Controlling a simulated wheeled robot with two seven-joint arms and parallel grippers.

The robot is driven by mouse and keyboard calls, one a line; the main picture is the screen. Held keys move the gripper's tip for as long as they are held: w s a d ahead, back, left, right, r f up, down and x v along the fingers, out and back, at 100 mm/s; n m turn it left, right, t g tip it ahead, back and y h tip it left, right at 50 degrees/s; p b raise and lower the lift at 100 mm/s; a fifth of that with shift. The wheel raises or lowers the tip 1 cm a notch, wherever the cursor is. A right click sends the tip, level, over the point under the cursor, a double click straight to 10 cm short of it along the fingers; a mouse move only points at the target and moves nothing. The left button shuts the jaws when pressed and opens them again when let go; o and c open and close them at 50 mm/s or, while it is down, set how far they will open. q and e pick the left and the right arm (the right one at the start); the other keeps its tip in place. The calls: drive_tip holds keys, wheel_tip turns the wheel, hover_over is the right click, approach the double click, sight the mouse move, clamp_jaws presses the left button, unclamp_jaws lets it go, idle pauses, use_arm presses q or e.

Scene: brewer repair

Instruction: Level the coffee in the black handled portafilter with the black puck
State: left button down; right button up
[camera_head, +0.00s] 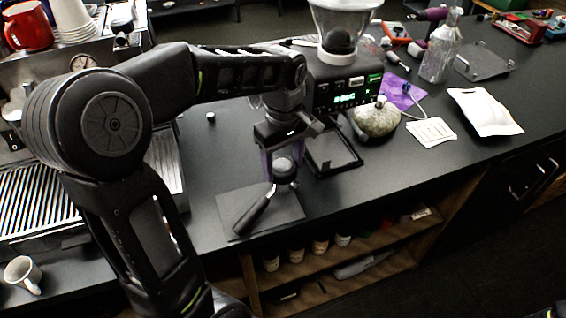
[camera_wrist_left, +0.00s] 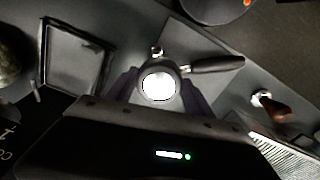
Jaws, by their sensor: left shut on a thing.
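The black handled portafilter (camera_head: 252,213) rests on a dark mat, its handle toward the front left. In the left wrist view its black handle (camera_wrist_left: 215,64) points right. My left gripper (camera_head: 284,168) reaches down over the portafilter's head, its fingers on either side. It is shut on a round piece, apparently the puck (camera_wrist_left: 158,86), whose top shows bright with glare in the left wrist view. The puck sits over the basket; the fingers and the puck hide the coffee. I cannot tell whether it touches the coffee. My right gripper is not in view.
The mat (camera_head: 228,205) lies near the counter's front edge. A grinder (camera_head: 345,88) with a black tray (camera_head: 331,160) stands right behind. A brown-handled tool (camera_wrist_left: 276,109) lies nearby in the left wrist view. The espresso machine is at left. Free counter (camera_head: 385,165) lies to the right.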

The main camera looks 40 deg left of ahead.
use_arm(q)
drive_tip(key=shift+n, duration=0.3)
drive_tip(key=shift+n, duration=0.5)
drive_tip(key=shift+m, duration=0.7)
drive_tip(key=shift+m, duration=0.7)
